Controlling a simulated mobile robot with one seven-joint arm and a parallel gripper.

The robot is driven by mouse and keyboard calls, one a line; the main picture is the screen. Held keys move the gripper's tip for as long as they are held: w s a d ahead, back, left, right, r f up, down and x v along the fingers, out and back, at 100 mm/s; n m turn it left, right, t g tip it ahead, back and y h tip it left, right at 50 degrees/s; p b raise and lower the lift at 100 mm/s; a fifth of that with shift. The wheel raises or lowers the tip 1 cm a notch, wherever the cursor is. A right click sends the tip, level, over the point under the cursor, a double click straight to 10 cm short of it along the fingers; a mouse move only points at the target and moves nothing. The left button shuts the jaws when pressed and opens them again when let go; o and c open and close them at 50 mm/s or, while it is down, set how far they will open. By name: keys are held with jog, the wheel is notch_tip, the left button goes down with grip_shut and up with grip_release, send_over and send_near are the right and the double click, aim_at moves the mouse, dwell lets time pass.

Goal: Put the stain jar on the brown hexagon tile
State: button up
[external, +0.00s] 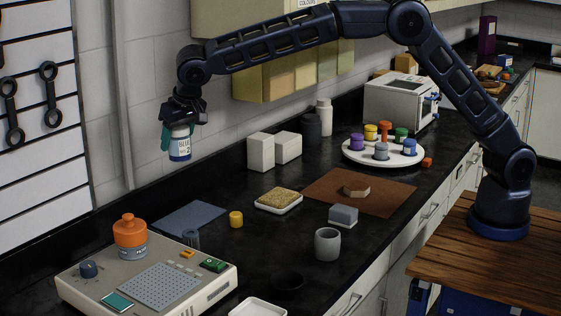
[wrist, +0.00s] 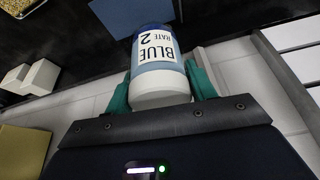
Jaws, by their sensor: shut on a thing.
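My gripper (external: 180,124) is shut on a jar with a blue body, a white label and a white end (external: 180,146), and holds it in the air near the wall, well above the counter. In the wrist view the jar (wrist: 157,62) sits between two green finger pads, its label reading "BLUE" and "2". It looks roughly upright in the external view. The hexagon tile (external: 356,190), light brown, lies on a brown mat (external: 325,188) to the right on the counter, far from my gripper. The tile is not seen in the wrist view.
A device with an orange-capped bottle (external: 130,237) stands front left. White boxes (external: 261,152) and a turntable of several jars (external: 361,158) stand behind.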

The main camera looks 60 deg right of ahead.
jog(key=s+d+r+m+h, duration=0.1)
jog(key=s+d+r+m, duration=0.15)
jog(key=s+d, duration=0.8)
jog(key=s+d+r+m+h, duration=0.1)
jog(key=s+d+m, duration=0.3)
jog(key=s+d, duration=0.7)
jog(key=m+g+h, duration=0.2)
jog(key=m+g, duration=0.2)
jog(key=m, duration=0.4)
send_over(358, 184)
jog(key=f, duration=0.2)
jog(key=shift+t, duration=0.3)
notch_tip(358, 184, down, 19)
jog(key=shift+a+f, duration=0.1)
jog(key=shift+f, duration=0.15)
jog(key=o, duration=1.1)
